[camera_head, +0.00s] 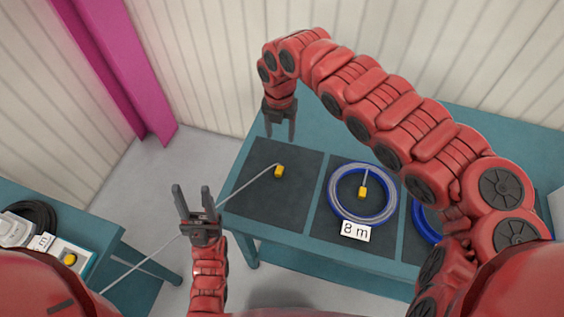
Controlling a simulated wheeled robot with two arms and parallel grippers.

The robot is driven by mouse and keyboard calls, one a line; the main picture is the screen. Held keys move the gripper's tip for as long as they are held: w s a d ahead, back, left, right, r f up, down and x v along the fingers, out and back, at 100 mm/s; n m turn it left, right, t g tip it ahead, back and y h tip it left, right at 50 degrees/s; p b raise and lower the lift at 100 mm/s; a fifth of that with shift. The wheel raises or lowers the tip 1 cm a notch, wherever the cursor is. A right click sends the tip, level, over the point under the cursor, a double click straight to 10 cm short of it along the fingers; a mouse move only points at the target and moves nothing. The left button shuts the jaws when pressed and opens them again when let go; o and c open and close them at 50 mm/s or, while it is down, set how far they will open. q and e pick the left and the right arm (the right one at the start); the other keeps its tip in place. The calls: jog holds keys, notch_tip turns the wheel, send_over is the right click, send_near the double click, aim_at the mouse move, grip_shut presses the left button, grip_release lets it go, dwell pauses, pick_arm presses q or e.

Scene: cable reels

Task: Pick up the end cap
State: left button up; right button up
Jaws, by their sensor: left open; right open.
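A small yellow end cap (279,171) lies on the left dark mat (262,203) on the teal table, at the end of a grey cable (245,186). The cable runs down-left off the table. My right gripper (279,137) is open and points down at the back of that mat, just above the cap in the picture and apart from it. My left gripper (192,190) is open and empty, fingers pointing up in the picture, left of the table; the cable passes by it in the picture. Another yellow cap (362,193) shows inside a blue reel (333,204).
The blue reel sits on the middle mat by an "8 m" label (356,231). Another blue reel (423,222) is partly hidden by my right arm. A second table (100,229) at lower left holds a black coil (38,213) and a yellow piece (69,259).

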jog(key=p, duration=0.2)
send_near(279, 170)
jog(key=f, duration=0.1)
jog(key=w+f+p, duration=0.1)
jog(key=f, duration=0.1)
jog(key=shift+f, duration=0.3)
jog(key=shift+s+f+p, duration=0.25)
jog(key=shift+f+p, duration=0.1)
jog(key=shift+f, duration=0.15)
jog(key=f, duration=0.1)
jog(key=f+p, duration=0.1)
jog(key=shift+s+f, duration=0.3)
jog(key=shift+w+f, duration=0.15)
jog(key=shift+f, duration=0.8)
jog(key=shift+c, duration=0.3)
grip_shut()
